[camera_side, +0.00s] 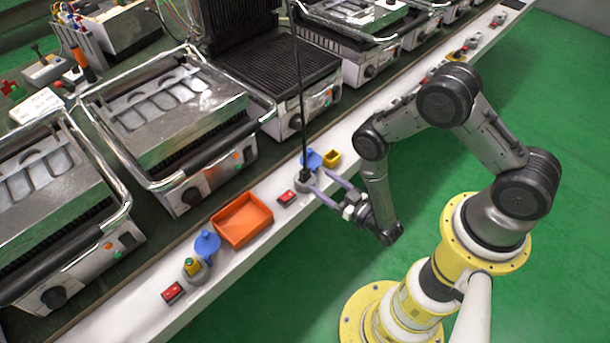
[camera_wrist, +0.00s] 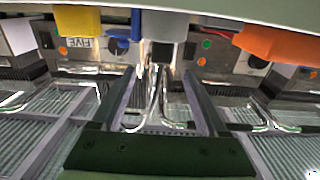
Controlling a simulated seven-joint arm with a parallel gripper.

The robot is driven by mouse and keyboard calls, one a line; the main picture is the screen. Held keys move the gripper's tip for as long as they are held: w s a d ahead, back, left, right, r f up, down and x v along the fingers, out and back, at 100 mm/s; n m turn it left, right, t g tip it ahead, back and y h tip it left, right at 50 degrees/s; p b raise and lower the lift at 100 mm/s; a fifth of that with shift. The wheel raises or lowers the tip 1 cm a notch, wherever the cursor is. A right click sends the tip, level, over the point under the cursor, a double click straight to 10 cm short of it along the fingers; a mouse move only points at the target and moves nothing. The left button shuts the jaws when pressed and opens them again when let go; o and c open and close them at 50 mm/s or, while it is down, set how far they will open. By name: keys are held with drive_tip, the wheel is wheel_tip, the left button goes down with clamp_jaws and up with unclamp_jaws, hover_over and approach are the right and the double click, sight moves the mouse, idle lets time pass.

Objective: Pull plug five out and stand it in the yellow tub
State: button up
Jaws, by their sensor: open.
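The black plug (camera_side: 305,174) sits upright in a grey round socket (camera_side: 303,184), with a black cord running straight up from it. In the wrist view a dark block, apparently the plug (camera_wrist: 162,54), shows just beyond and between my fingertips, below the grey socket (camera_wrist: 166,25). My gripper (camera_side: 316,180) is open, its two purple fingers reaching level toward the plug from the right; contact cannot be told. The fingers also show spread and empty in the wrist view (camera_wrist: 162,72). The small yellow tub (camera_side: 332,158) stands behind the socket and looks empty. A "FIVE" label (camera_wrist: 82,43) shows upside down.
A blue lid (camera_side: 312,158) stands open behind the socket. A red switch (camera_side: 286,198) and an orange tray (camera_side: 243,220) lie to the left on the white ledge. Another socket with a yellow-green plug (camera_side: 192,267) is farther left. Grills (camera_side: 275,75) line the back.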

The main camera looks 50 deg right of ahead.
sight(302, 169)
drive_tip(key=shift+w, duration=2.65)
drive_tip(key=shift+w+a+f, duration=0.1)
drive_tip(key=shift+w+f, duration=0.05)
drive_tip(key=shift+w, duration=1.15)
drive_tip(key=shift+w+f, duration=0.15)
drive_tip(key=shift+w, duration=1.15)
clamp_jaws()
